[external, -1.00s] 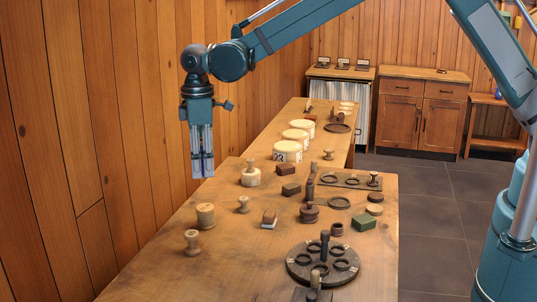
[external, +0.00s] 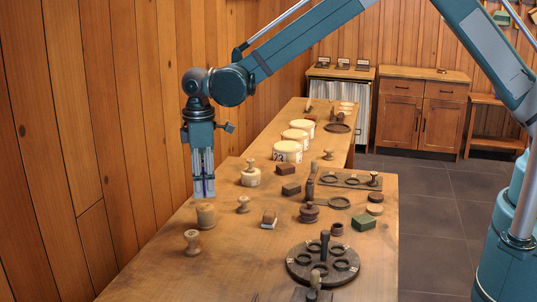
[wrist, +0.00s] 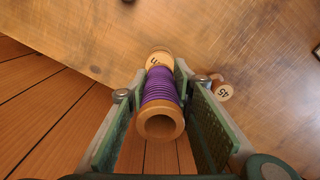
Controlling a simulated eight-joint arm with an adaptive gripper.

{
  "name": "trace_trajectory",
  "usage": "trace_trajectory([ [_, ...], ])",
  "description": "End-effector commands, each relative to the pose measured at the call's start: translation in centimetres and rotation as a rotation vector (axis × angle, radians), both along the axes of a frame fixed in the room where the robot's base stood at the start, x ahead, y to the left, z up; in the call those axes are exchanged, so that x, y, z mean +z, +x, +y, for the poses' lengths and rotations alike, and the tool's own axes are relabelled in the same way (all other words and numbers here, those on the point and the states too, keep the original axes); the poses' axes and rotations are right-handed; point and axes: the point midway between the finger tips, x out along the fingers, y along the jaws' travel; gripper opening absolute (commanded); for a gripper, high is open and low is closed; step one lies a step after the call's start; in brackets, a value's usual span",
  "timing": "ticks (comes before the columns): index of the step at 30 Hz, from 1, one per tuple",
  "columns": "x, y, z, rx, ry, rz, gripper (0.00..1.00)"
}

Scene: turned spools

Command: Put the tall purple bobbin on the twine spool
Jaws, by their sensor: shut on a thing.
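My gripper (external: 204,188) is shut on the tall purple bobbin (wrist: 160,87), which has pale wooden ends and purple thread. In the external view the bobbin is mostly hidden between the fingers, with a dark purple strip showing. It hangs upright. A tan, wide spool (external: 205,216), seemingly the twine spool, stands on the table directly below my gripper in the external view. A small gap seems to remain between them.
A wooden spool (external: 192,242) stands in front, and a smaller one (external: 243,204) to the right. A dark round tray (external: 296,268) with rings and a peg lies at the front right. The wood wall is close on the left.

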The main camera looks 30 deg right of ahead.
Motion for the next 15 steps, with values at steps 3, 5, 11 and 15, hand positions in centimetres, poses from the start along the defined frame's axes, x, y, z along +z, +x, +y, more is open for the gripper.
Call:
trace_trajectory([
  [3,-0.9,0.0,0.0,0.0,0.0,0.0,0.11],
  [5,-1.5,0.0,0.0,0.0,0.0,0.0,0.11],
  [11,-3.3,0.0,0.0,0.0,0.0,0.0,0.11],
  [15,-3.6,0.0,0.0,0.0,0.0,0.0,0.11],
])
